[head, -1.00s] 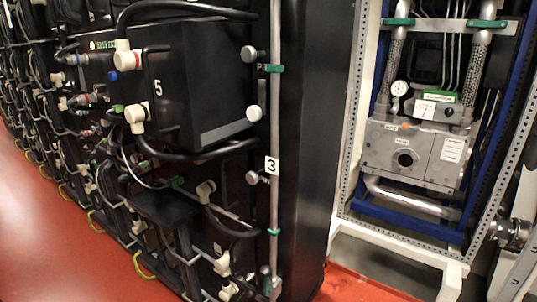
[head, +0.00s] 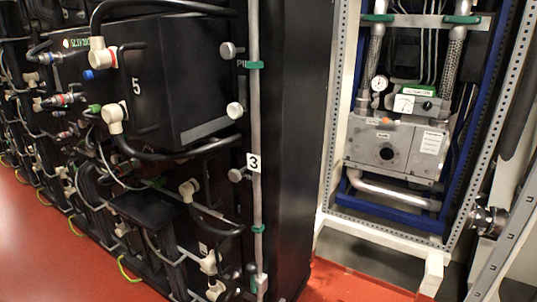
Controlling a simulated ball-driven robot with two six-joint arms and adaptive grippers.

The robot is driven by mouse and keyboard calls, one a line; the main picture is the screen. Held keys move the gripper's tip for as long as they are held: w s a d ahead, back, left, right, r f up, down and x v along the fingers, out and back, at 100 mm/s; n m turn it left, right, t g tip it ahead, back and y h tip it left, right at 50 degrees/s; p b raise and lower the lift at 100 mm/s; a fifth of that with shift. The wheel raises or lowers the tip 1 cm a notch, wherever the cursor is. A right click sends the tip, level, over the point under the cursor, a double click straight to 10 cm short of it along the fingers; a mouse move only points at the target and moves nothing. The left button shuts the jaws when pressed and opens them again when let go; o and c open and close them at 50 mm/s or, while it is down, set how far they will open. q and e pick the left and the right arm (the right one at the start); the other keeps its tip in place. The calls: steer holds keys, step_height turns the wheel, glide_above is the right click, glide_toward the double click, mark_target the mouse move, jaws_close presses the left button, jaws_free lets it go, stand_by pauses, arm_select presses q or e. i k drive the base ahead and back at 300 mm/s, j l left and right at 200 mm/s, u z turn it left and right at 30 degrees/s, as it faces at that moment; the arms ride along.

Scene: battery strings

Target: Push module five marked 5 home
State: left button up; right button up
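Module five (head: 175,85), a black box with a white "5" on its front face, sits in the battery rack at upper left. It stands out past the dark rack face beside it. White cable connectors plug into it: one with a red ring (head: 100,54) at upper left and one with a green part (head: 113,117) below. Thick black cables loop above and below the box. Two round knobs, one grey (head: 229,50) and one white (head: 235,110), are at its right side. Neither of my grippers shows in the head view.
A grey vertical pipe with green clamps (head: 254,130) and a white "3" tag (head: 254,162) runs just right of the module. An open white frame (head: 330,140) with a grey valve block (head: 385,150) and gauges stands at right. Red floor (head: 45,240) is clear at lower left.

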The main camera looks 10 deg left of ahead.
mark_target(154, 73)
steer(key=u, duration=1.3)
